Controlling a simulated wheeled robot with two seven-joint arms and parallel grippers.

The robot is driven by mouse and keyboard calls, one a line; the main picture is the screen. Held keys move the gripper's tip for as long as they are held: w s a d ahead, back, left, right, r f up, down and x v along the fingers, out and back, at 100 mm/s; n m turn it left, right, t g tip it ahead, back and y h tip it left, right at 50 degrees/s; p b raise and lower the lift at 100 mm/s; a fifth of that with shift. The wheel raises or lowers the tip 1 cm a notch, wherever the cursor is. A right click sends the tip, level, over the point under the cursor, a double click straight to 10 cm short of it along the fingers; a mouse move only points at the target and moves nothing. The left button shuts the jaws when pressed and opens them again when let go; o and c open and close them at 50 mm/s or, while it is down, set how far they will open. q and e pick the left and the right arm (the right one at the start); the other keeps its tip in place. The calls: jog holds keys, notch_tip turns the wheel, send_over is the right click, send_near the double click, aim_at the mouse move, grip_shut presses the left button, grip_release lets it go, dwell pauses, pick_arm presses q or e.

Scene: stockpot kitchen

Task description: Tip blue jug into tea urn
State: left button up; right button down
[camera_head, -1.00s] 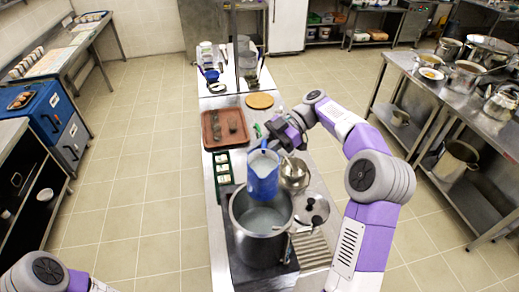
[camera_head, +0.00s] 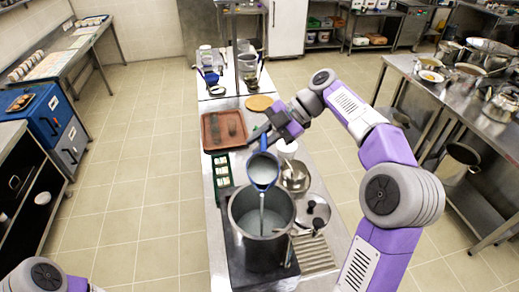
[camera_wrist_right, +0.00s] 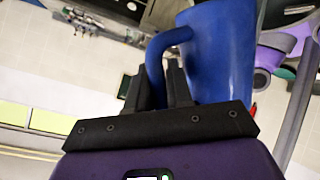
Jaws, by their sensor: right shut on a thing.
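The blue jug (camera_head: 264,175) is tilted steeply above the large metal urn (camera_head: 238,232), with its open mouth facing the camera. A pale stream runs from the jug's lip down into the urn, where grey-blue liquid shows. My right gripper (camera_head: 264,140) is shut on the jug's handle, on the far side of the jug. In the right wrist view the jug (camera_wrist_right: 222,50) is beside the fingers, which close on its blue handle. My left gripper is out of view; only part of the left arm shows at the bottom left.
The urn stands on a dark base on the steel counter. Close by are a lid (camera_head: 316,208), a metal bowl (camera_head: 296,178), a green crate (camera_head: 221,178) and a brown tray (camera_head: 212,142). Tiled floor on the left is clear.

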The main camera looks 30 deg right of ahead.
aim_at(249, 164)
jog(key=t+b, duration=0.1)
jog(key=s+r+n+h+b, duration=0.1)
jog(key=shift+a+r+t+b, duration=0.2)
jog(key=shift+a+t+b, duration=0.05)
jog(key=shift+t+b, duration=0.15)
jog(key=s+n+t+b, duration=0.1)
jog(key=b, duration=0.2)
jog(key=s+a+n+t+h+b, duration=0.1)
jog(key=b, duration=0.2)
jog(key=shift+s+a+r+t, duration=0.15)
jog(key=shift+s+r+t, duration=0.05)
jog(key=shift+t, duration=0.1)
jog(key=s+t+b, duration=0.1)
jog(key=b, duration=0.2)
jog(key=s+a+n+t+h+b, duration=0.1)
jog(key=b, duration=0.3)
jog(key=s+a+f+n+b, duration=0.1)
jog(key=b, duration=0.2)
jog(key=shift+s+f+t, duration=0.1)
jog(key=shift+s+t, duration=0.1)
jog(key=shift+t, duration=0.2)
jog(key=s+a+r+n+t+h+b, duration=0.1)
jog(key=s+a+n+t+b, duration=0.2)
jog(key=s+b, duration=0.3)
jog(key=shift+s+t+b, duration=0.15)
jog(key=shift+t+b, duration=0.45)
jog(key=shift+b, duration=1.6)
jog(key=shift+a+r, duration=0.1)
dwell(0.5)
